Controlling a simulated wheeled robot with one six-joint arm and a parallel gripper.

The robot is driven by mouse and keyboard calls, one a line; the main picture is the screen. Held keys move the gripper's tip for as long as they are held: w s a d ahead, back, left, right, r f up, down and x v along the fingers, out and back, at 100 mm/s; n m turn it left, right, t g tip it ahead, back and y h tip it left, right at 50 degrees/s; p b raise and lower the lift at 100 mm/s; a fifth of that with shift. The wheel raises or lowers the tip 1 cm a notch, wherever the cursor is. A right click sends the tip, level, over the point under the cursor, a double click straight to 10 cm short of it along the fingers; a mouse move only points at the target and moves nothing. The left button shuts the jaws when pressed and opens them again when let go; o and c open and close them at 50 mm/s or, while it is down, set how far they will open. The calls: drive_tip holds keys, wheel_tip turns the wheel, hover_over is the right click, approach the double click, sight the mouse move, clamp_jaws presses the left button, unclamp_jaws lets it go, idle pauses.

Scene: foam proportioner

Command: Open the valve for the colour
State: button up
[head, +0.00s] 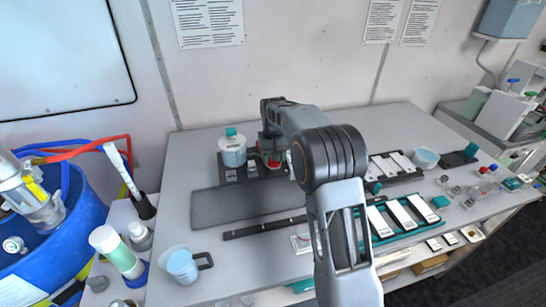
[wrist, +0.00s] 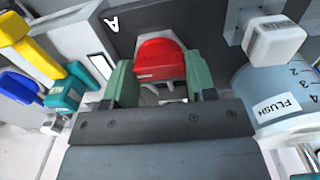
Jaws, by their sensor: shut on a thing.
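A red part (wrist: 160,60), rounded on top, sits between the green finger pads of my gripper (wrist: 162,88) in the wrist view. My gripper is shut on it. The red part's lower side shows grey and white pieces below; I cannot tell how far it is turned. In the head view a bit of red (head: 274,163) shows beneath my gripper, at the back of the table, and my arm hides much around it. Yellow (wrist: 38,58), blue (wrist: 20,88) and teal (wrist: 65,92) parts stand to the left in the wrist view.
A container marked FLUSH (wrist: 275,95) stands close on the right in the wrist view. In the head view a teal-lidded pot (head: 232,152) stands left of my gripper, a jug (head: 182,265) at the front left. Trays with white strips (head: 400,218) lie to the right.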

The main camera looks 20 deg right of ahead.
drive_tip(key=o, duration=0.9)
drive_tip(key=shift+o, duration=0.2)
drive_tip(key=shift+r, duration=0.1)
wheel_tip(320, 180, up, 14)
drive_tip(key=shift+b, duration=0.4)
hover_over(274, 164)
wheel_tip(274, 164, down, 6)
drive_tip(key=s+f+t, duration=0.1)
drive_tip(key=s+t, duration=0.3)
drive_tip(key=s, duration=2.3)
drive_tip(key=shift+s+t, duration=0.15)
drive_tip(key=shift+t, duration=0.25)
